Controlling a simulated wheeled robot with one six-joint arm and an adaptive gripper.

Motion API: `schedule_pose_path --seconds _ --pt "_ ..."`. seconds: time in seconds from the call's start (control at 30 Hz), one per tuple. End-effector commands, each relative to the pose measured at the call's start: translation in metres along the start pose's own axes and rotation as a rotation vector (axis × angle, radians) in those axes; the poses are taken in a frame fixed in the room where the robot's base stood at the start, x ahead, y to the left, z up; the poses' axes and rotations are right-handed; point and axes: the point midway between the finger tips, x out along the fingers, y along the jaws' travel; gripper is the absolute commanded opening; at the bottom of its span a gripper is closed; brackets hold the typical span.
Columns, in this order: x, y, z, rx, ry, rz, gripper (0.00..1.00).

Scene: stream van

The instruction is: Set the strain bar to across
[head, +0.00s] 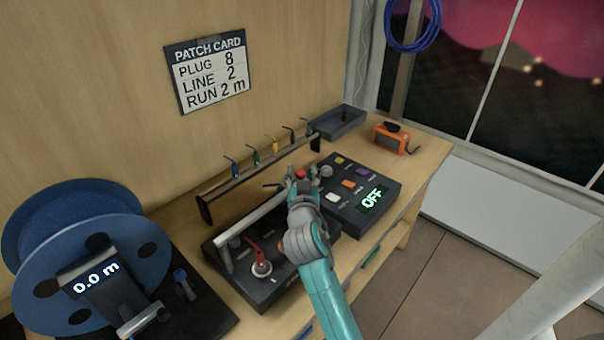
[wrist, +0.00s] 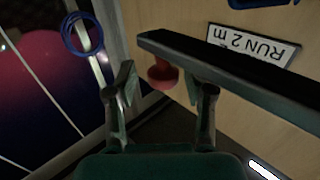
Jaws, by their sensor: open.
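The strain bar (head: 258,217) is a pale grey bar over the dark box (head: 290,293). It runs from an upright post at the box's left toward my gripper (head: 302,181), which hides its far end. A red knob (head: 301,173) shows at my gripper's fingertips. In the wrist view, the bar looks dark (wrist: 235,77), and the red knob (wrist: 162,76) at its end lies between the two fingers of my gripper (wrist: 163,88). The fingers are open, with gaps on both sides of the knob. I cannot tell how deep the knob sits between them.
A red lever (head: 254,250) stands on the same box. Behind is a plug rack (head: 260,170); at right a button panel (head: 377,183) reads OFF. A blue cable reel (head: 75,225) with a 0.0 m display stands left. An orange device (head: 391,139) and grey tray (head: 340,122) sit behind.

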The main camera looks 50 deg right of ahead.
Motion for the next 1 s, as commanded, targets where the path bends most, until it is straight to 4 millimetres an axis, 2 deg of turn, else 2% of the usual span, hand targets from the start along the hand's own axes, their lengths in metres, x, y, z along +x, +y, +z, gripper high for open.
schedule_pose_path --seconds 0.17,0.6,0.8,1.0 --pt "-0.018 -0.001 0.001 -0.001 -0.002 -0.003 0.53" --pt "-0.100 0.000 0.001 -0.001 -0.002 -0.002 0.53" --pt "-0.117 0.000 0.001 -0.001 -0.001 0.000 0.53" --pt "-0.120 0.000 0.001 -0.001 -0.001 0.001 0.53"
